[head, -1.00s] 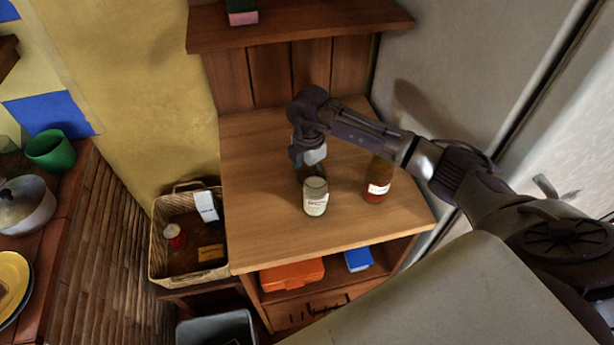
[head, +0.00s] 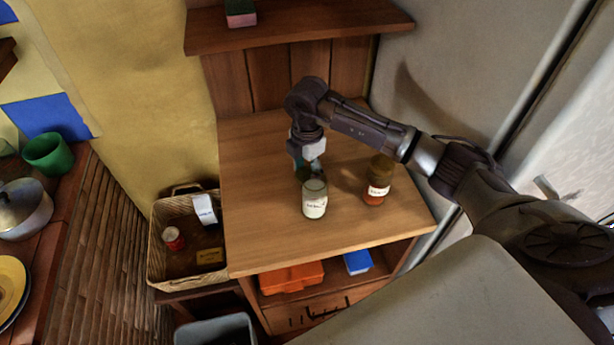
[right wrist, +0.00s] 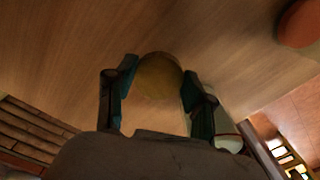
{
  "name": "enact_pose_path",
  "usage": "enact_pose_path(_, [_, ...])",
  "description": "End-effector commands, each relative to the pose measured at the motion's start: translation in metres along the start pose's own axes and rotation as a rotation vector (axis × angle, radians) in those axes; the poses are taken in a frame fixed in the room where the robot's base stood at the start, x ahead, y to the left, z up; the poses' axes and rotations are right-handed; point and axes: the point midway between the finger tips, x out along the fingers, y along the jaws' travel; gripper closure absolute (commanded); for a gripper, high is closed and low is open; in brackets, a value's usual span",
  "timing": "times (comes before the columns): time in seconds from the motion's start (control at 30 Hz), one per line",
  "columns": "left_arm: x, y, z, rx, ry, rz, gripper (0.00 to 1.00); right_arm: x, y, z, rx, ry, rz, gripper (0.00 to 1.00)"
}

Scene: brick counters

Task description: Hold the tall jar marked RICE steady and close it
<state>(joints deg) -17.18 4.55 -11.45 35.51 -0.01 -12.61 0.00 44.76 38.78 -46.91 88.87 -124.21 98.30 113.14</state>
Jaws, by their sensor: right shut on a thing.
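A clear glass jar with pale contents and a white label (head: 315,200) stands upright on the wooden counter; its label is too small to read. An amber jar (head: 377,190) with a white label stands to its right. My right gripper (head: 304,166) points down just behind the pale jar and partly hides behind it. In the right wrist view, its two teal fingers (right wrist: 158,92) are on either side of a round, yellow-brown thing (right wrist: 160,72), perhaps a lid. I cannot tell whether it touches a jar. My left gripper is not in view.
A wicker basket (head: 157,255) with a red-topped jar (head: 173,238) stands left of the counter (head: 252,190). A shelf (head: 300,27) overhangs the back. An orange box (head: 291,277) and a blue item (head: 358,262) lie below. The counter's left part is clear.

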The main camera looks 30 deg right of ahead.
Motion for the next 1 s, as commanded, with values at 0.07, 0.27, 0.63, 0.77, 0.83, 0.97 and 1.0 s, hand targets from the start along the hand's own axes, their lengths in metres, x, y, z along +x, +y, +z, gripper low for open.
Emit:
enact_pose_path(0.07, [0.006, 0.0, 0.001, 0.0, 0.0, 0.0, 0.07, -0.016, 0.001, 0.001, 0.0, -0.001, 0.006, 0.65])
enact_pose_path(0.27, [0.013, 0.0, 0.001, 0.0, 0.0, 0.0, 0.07, -0.054, 0.001, 0.0, 0.0, -0.001, 0.004, 0.65])
enact_pose_path(0.63, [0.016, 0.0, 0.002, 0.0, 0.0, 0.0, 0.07, -0.076, 0.0, 0.0, 0.0, -0.001, -0.001, 0.65])
enact_pose_path(0.77, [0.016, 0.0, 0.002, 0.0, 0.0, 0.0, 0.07, -0.076, 0.0, 0.0, 0.0, -0.001, -0.001, 0.65])
enact_pose_path(0.83, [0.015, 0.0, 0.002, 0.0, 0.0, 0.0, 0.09, -0.076, 0.0, 0.0, 0.0, -0.001, -0.001, 0.65])
enact_pose_path(0.97, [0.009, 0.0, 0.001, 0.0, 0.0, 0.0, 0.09, -0.083, 0.0, 0.0, 0.0, -0.001, 0.0, 0.65])
enact_pose_path(1.0, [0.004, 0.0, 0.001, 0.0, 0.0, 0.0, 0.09, -0.088, 0.0, 0.0, 0.0, -0.001, 0.0, 0.65])
